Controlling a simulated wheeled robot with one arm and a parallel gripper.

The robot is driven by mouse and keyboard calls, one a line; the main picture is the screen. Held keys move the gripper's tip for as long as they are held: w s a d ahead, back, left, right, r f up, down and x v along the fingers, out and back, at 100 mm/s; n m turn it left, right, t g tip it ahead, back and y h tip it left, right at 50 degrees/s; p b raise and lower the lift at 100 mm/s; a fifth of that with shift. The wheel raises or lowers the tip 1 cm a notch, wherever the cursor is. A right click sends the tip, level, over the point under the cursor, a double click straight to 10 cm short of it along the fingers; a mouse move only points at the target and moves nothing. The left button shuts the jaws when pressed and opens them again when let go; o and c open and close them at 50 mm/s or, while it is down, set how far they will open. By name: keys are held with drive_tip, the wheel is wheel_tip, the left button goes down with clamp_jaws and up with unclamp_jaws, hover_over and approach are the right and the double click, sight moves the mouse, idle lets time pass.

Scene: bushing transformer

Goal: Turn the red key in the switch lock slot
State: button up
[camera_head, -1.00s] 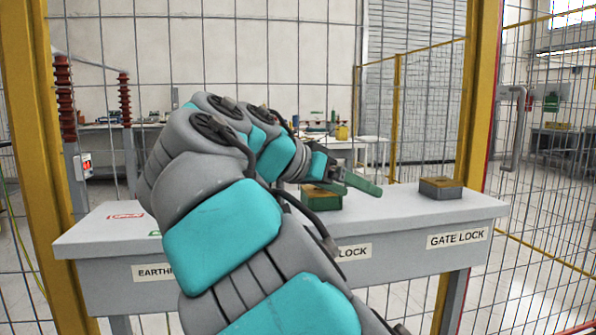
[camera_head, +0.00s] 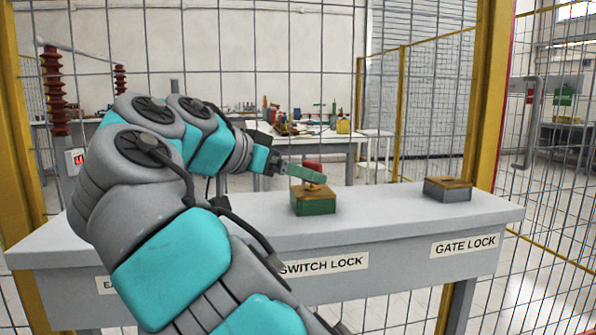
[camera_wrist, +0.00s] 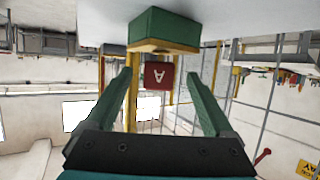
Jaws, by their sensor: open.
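The red key (camera_head: 313,167) stands in the top of the green switch lock box (camera_head: 314,207), above the SWITCH LOCK label (camera_head: 324,264). In the wrist view the red key (camera_wrist: 158,76), marked with a letter A, shows beyond and between the fingertips, next to the green box (camera_wrist: 166,27). The wrist picture is upside down. My gripper (camera_head: 306,173) is open, with its green fingers pointing at the key from the left. In the wrist view my gripper (camera_wrist: 158,78) has one finger on each side of the key, with gaps to both. The slot itself is hidden.
The gate lock box (camera_head: 447,190) sits at the right of the grey table (camera_head: 400,215). The left of the table is hidden behind my arm. A wire mesh fence with yellow posts (camera_head: 489,90) stands behind. The table top between the two boxes is clear.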

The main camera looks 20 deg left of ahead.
sight(322, 187)
drive_tip(key=shift+b+x, duration=0.55)
drive_tip(key=shift+x, duration=3)
clamp_jaws()
